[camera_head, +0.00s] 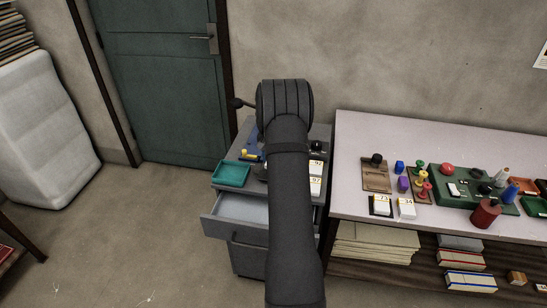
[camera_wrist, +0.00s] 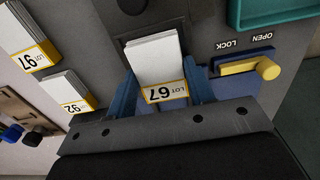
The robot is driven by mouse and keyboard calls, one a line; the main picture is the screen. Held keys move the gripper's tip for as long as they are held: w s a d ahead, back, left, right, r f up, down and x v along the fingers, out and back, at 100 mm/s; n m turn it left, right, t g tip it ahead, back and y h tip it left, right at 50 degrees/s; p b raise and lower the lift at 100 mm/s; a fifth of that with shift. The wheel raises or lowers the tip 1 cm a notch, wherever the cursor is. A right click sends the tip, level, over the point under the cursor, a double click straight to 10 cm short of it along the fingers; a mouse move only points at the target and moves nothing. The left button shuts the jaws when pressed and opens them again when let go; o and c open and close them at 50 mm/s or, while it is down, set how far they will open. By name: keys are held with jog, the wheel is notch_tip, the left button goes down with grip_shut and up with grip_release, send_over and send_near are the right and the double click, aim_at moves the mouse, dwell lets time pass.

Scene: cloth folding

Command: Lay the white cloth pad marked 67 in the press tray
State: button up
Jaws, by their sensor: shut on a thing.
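The white pad (camera_wrist: 152,58) has a yellow-edged label reading LOT 67, upside down in the wrist view. My gripper (camera_wrist: 163,86) is shut on it, with a blue finger at each side of the labelled end. The pad's far end lies over or in a dark rectangular recess in a grey surface. I cannot tell whether it touches the bottom, or whether this recess is the press tray. In the head view my arm hides the gripper and the pad.
A yellow lever (camera_wrist: 245,68) marked OPEN and LOCK is right of the pad. A teal tray (camera_head: 231,174) sits on the cabinet, above an open drawer (camera_head: 236,214). Pads marked 92 (camera_wrist: 66,92) and 97 (camera_wrist: 27,50) lie left. A cluttered table (camera_head: 440,138) stands right.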

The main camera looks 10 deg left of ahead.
jog(key=o, duration=1)
jog(key=shift+f, duration=0.1)
jog(key=shift+c, duration=0.2)
notch_tip(320, 180, up, 12)
notch_tip(320, 180, down, 12)
jog(key=shift+f, duration=0.25)
jog(key=shift+r, duration=2.3)
jog(key=shift+f, duration=0.1)
